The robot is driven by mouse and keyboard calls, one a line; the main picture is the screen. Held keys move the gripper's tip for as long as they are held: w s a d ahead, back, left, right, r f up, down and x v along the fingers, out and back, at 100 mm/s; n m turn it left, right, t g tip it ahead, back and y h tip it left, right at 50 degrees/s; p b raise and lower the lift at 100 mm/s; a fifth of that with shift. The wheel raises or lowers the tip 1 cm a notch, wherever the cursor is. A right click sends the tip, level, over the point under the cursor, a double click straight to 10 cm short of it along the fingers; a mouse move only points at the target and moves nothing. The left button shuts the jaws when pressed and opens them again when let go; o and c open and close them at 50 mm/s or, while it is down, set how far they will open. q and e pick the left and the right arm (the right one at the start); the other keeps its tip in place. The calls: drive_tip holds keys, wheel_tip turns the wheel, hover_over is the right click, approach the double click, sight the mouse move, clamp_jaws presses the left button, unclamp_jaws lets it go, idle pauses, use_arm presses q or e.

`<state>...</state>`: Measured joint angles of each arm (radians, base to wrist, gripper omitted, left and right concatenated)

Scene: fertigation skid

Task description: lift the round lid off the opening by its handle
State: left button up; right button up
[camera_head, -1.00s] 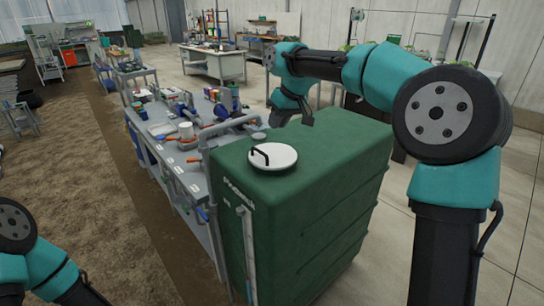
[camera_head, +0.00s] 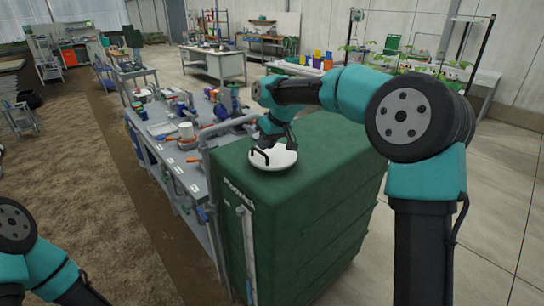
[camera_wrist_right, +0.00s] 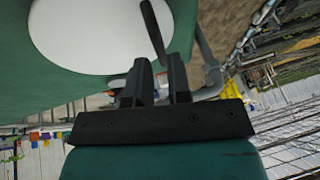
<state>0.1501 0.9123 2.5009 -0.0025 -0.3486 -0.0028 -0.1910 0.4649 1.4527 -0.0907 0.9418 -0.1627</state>
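The round white lid (camera_head: 284,161) lies flat on top of the green tank (camera_head: 330,165). Its black handle (camera_head: 258,156) stands up on the lid's left part. My right gripper (camera_head: 271,142) is over the far side of the lid, close to the handle. In the right wrist view the two fingers (camera_wrist_right: 158,75) are apart, and the handle (camera_wrist_right: 153,32) runs toward the gap between them. I cannot tell whether they touch it. The white lid (camera_wrist_right: 85,35) fills the upper left there. My left arm shows at the lower left, but its gripper is out of view.
A grey workbench (camera_head: 190,180) with several tools and containers stands to the left of the tank. A grey pipe (camera_head: 228,124) runs along the tank's far left edge. Tables with plants stand at the back right. The tank top right of the lid is clear.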

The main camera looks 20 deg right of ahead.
sight(261, 152)
drive_tip(key=x, duration=0.5)
idle(0.4)
clamp_jaws()
